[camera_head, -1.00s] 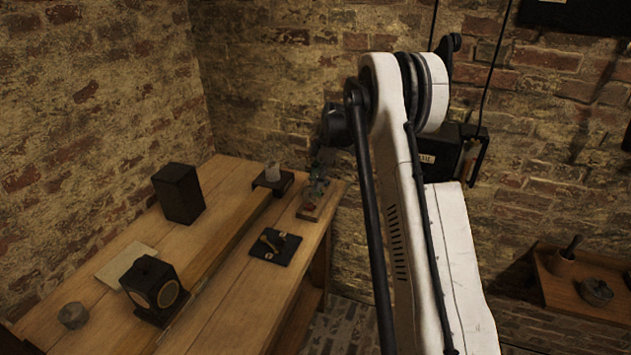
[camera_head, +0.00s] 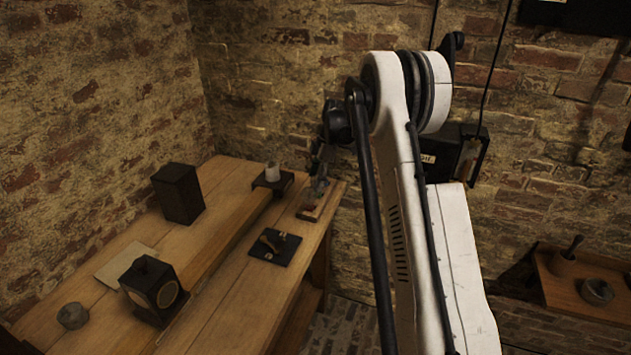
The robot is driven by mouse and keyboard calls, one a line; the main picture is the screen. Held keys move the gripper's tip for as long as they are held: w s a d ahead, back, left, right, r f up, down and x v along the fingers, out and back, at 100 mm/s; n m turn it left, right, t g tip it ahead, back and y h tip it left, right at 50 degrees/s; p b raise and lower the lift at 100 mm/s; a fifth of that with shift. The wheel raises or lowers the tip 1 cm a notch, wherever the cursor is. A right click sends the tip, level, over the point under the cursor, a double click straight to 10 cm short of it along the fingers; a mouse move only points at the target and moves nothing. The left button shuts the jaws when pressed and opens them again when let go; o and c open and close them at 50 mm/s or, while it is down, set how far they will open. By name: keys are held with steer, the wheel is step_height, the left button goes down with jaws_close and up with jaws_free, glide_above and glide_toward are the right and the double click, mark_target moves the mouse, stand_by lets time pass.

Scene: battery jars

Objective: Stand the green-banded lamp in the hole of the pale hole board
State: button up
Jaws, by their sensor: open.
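My gripper (camera_head: 319,187) is small and dark at the far right end of the bench, partly hidden by my own arm. It is open, just above a small brown wooden block or board (camera_head: 308,214). I cannot tell whether it touches anything there. A pale flat board (camera_head: 118,262) lies at the left of the bench, partly behind a dark box; no hole can be made out in it. I cannot pick out the green-banded lamp for certain; any small thing beneath my gripper is too small and dark to name.
A brick wall stands behind.

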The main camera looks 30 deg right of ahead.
steer(key=w+v, duration=0.1)
steer(key=v, duration=1)
steer(key=s+a+r+m+t+h, duration=0.1)
steer(key=s+a+r+m, duration=0.3)
steer(key=s+a+r, duration=0.5)
steer(key=s+a+r+m+t+h, duration=0.1)
steer(key=s+a+r+m, duration=0.15)
steer(key=s+a, duration=0.2)
steer(key=s+a+r+m+t, duration=0.1)
steer(key=s+a+r, duration=0.3)
steer(key=s, duration=0.2)
steer(key=s+a+f+m+t, duration=0.1)
steer(key=s+a+f+m, duration=0.2)
steer(key=s, duration=0.8)
steer(key=s+a+f+m+t+h, duration=0.1)
steer(key=s+a+f+m+t, duration=0.1)
steer(key=s, duration=1)
steer(key=a+f+m, duration=0.1)
steer(key=a+m, duration=0.1)
steer(key=shift+a+f, duration=0.35)
